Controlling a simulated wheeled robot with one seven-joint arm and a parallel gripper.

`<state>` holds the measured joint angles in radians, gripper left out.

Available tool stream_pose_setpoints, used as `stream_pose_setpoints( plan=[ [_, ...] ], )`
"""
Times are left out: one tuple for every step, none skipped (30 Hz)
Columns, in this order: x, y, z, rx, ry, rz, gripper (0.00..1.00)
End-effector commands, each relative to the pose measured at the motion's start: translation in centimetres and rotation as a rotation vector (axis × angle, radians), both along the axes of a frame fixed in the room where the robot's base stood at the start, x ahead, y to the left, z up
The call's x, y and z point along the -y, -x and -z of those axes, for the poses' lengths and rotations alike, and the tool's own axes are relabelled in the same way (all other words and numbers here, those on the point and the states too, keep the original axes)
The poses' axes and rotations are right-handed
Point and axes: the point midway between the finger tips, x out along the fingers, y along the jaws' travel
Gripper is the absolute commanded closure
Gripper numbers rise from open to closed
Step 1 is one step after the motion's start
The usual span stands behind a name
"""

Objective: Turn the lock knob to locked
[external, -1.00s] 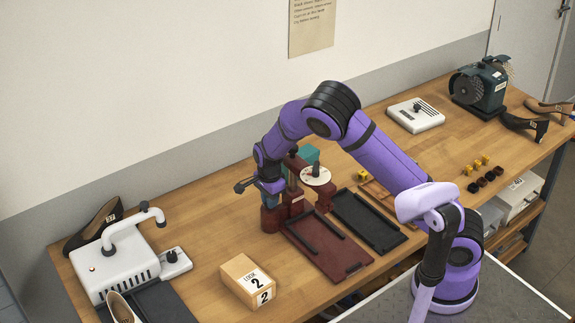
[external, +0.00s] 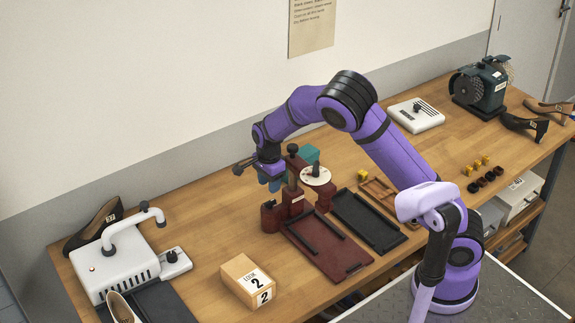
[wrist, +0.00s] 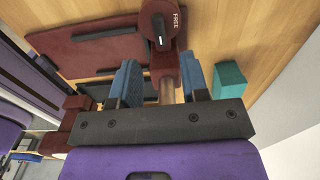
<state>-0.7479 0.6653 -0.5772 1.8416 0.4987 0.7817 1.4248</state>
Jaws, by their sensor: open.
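The lock knob is a small black grip on a round dark red housing (wrist: 163,24), marked FREE on its right side in the wrist view. The grip runs roughly up and down there; I cannot tell which mark it points at. In the external view the red housing (external: 270,217) stands at the left of the dark red press (external: 295,190). My gripper (external: 271,183) is above it, apart from it. In the wrist view its two blue fingers (wrist: 160,72) are open, with the knob beyond the fingertips and nothing held.
A white dial (external: 318,176) and a teal block (external: 309,153) stand close right of the gripper. Dark red (external: 330,254) and black (external: 368,222) trays lie in front. A box marked 2 (external: 247,281) and a white machine (external: 118,266) stand to the left on the bench.

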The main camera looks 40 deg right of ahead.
Motion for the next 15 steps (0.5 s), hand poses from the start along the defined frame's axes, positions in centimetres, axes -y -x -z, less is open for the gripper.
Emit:
stream_pose_setpoints(
  plan=[
    [0.0,0.0,-1.0,0.002,-0.001,-0.001,0.58],
    [0.0,0.0,-1.4,0.002,-0.001,0.0,0.58],
    [0.0,0.0,-2.0,0.003,-0.001,-0.001,0.58],
    [0.0,-0.1,-2.4,0.003,-0.001,-0.001,0.58],
    [-0.1,0.0,-2.7,0.002,-0.001,-0.001,0.58],
    [-0.1,0.0,-3.0,0.001,-0.001,-0.001,0.58],
    [-0.1,0.0,-3.3,0.001,-0.001,-0.001,0.58],
    [-0.1,0.0,-3.5,0.001,-0.001,-0.001,0.58],
    [0.0,0.0,-3.7,0.001,-0.001,-0.001,0.58],
    [0.0,0.0,-3.8,0.001,-0.001,-0.001,0.58],
    [0.0,0.0,-3.9,0.001,0.0,-0.001,0.58],
    [0.0,0.0,-3.9,0.001,0.0,-0.001,0.58],
    [0.0,0.0,-3.9,0.0,0.0,-0.001,0.58],
    [0.0,0.0,-3.9,0.0,0.0,-0.001,0.58],
    [0.0,0.0,-3.9,0.0,0.0,0.0,0.58]
  ],
)
